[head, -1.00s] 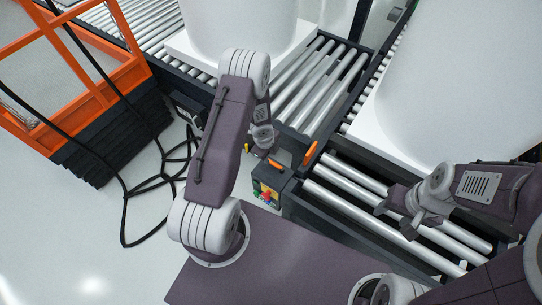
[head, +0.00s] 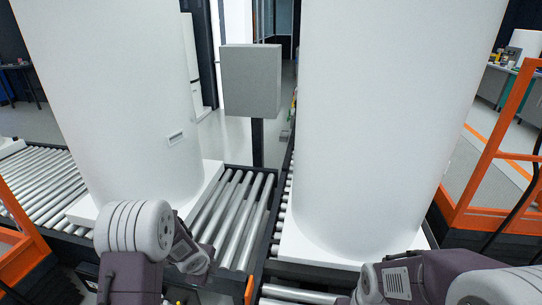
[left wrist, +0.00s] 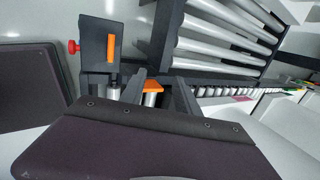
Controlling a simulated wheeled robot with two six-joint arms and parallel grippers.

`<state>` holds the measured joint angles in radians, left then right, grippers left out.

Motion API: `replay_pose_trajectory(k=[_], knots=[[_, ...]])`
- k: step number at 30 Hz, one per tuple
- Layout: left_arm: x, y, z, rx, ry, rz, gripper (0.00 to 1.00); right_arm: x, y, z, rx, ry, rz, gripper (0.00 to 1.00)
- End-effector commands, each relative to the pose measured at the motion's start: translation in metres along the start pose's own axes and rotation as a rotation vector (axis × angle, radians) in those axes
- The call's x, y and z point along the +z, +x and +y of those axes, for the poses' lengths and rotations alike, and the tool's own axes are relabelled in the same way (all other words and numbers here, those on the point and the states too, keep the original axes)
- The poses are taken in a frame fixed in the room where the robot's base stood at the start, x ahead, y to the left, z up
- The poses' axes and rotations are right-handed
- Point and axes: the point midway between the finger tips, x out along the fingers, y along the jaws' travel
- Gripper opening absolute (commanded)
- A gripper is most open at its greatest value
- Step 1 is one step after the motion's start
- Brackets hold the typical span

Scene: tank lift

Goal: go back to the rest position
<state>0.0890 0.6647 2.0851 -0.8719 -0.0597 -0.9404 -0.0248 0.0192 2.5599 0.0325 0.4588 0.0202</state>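My left gripper (left wrist: 158,80) shows in the left wrist view with its two dark fingers apart. An orange handle (left wrist: 152,87) appears between and below the fingertips; I cannot tell its distance, but a gap shows on its right side. In the head view my left forearm and wrist rise at the bottom left, and the fingers are hidden there. My right arm enters at the bottom right of the head view; its gripper is below the picture edge. Two large white tanks (head: 110,100) and (head: 385,120) stand on white bases on the roller conveyors.
A dark box with another orange handle (left wrist: 111,48) and a red knob (left wrist: 73,47) is near the left gripper. Rollers (head: 235,215) lie between the tanks. A grey box (head: 250,82) stands on a post behind. Orange fencing (head: 485,185) borders the right.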

Motion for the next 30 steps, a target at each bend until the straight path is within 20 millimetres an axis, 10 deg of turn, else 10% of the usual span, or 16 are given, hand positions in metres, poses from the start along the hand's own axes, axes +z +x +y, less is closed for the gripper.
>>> replay_pose_trajectory(k=[8, 17, 30], knots=[[-0.017, -0.119, 0.015, -0.037, -0.651, -0.067, 0.38, 0.000, 0.000, 0.000, 0.000, 0.000, 0.000, 0.54], [-0.062, -0.161, 0.142, 0.291, -1.675, -0.221, 0.38, 0.000, 0.000, 0.000, 0.000, 0.000, 0.000, 0.54], [-0.054, -0.273, 0.091, 0.290, -1.743, -0.241, 0.38, -0.013, -0.122, -0.002, 0.000, 0.000, 0.000, 0.54]])
